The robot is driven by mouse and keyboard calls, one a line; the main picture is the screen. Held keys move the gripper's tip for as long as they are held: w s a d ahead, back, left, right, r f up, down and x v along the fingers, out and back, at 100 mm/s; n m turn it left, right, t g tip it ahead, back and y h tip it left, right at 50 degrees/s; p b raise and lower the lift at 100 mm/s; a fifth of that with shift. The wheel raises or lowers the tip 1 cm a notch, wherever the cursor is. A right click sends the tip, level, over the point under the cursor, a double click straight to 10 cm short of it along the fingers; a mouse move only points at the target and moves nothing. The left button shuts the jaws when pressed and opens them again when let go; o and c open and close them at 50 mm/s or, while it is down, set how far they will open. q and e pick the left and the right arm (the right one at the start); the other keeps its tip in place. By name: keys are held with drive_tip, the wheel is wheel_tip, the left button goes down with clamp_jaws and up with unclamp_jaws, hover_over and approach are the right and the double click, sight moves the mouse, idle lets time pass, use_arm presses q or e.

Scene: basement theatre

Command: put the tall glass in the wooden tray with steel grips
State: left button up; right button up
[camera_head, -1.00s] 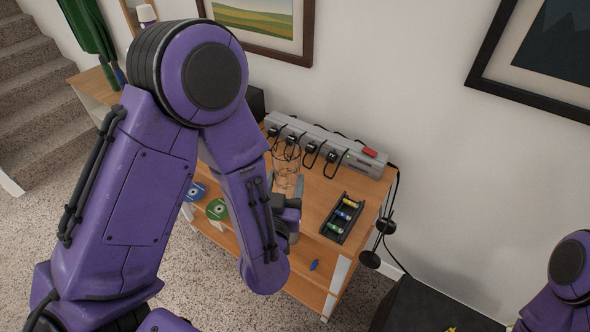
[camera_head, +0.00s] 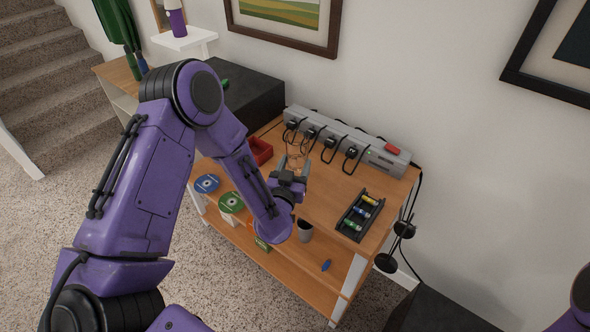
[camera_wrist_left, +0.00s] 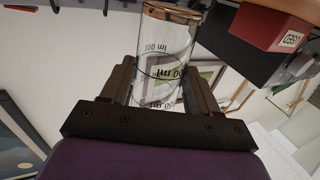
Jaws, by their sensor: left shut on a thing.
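The tall glass (camera_head: 297,152) is a clear cylinder, seen over the wooden table top in front of the power strip. In the left wrist view the glass (camera_wrist_left: 168,60) shows dark "ml" markings that read upside down, and a brownish end at the top of the picture. My left gripper (camera_head: 289,178) is shut on the glass, with one dark finger on each side of it. I cannot tell whether its base touches the table. I see no wooden tray with steel grips in these views. My right gripper is out of view.
A grey power strip (camera_head: 345,139) with plugs and cables runs along the table's back. A black battery rack (camera_head: 359,217) lies right of the glass. A red bin (camera_head: 261,150) and a large black box (camera_head: 245,102) are to its left. A dark cup (camera_head: 305,230) stands near the front.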

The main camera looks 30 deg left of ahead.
use_arm(q)
drive_tip(key=shift+f, duration=0.95)
drive_tip(key=shift+f, duration=0.1)
drive_tip(key=o, duration=1.3)
